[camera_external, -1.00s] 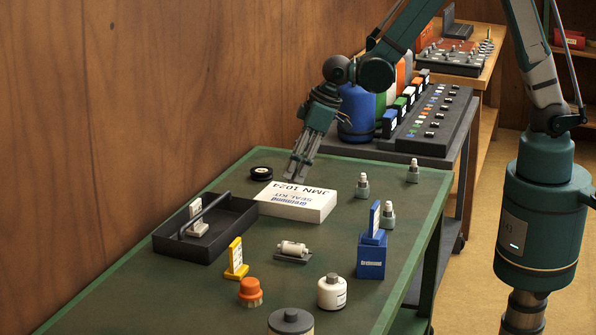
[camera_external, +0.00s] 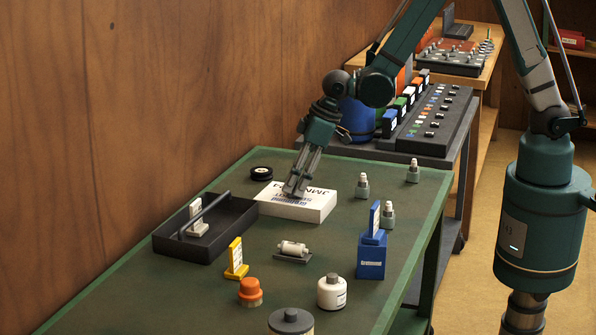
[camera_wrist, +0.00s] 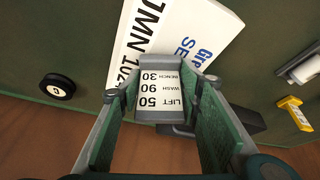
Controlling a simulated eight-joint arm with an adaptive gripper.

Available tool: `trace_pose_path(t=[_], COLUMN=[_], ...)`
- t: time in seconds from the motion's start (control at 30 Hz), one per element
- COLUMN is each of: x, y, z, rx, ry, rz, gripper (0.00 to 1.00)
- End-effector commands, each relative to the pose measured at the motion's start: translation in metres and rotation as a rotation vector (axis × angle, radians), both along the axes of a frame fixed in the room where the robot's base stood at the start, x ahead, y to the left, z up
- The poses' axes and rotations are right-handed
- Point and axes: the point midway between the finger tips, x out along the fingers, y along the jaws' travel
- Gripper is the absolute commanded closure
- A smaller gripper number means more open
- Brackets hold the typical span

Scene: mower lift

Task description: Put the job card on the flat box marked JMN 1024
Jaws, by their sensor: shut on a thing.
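My gripper (camera_external: 293,190) is shut on the job card (camera_wrist: 160,95), a small grey-edged plate with a white face reading LIFT 50, WASH 90, BENCH 30. The card sits between both fingers in the wrist view. In the external view the fingers mostly hide it. The flat white box marked JMN 1024 (camera_external: 312,207) lies on the green bench, and the fingertips overlap its top in the picture. In the wrist view the box (camera_wrist: 150,40) shows behind the card. I cannot tell whether the card touches the box.
A black tray (camera_external: 170,243) with a handle and a white-labelled part stands left of the box. A black round part (camera_external: 261,173) lies behind it. Small grey-white bottles (camera_external: 362,187) stand to the right. A yellow stand (camera_external: 236,262) and blue holder (camera_external: 371,258) are nearer the front.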

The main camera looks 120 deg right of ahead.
Motion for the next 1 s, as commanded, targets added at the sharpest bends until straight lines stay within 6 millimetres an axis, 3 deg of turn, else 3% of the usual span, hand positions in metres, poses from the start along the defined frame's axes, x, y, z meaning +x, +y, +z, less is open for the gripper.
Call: trace_pose_path(t=[0.2,0.23,0.33,1.0], x=[0.000,0.000,0.000,-0.002], y=[0.000,0.000,0.000,0.001], z=[-0.004,-0.004,-0.003,0.008], rx=[0.000,0.000,0.000,0.000], ry=[0.000,0.000,0.000,0.000], rz=[0.000,0.000,0.000,0.000], gripper=[0.78,0.64,0.51,0.51])
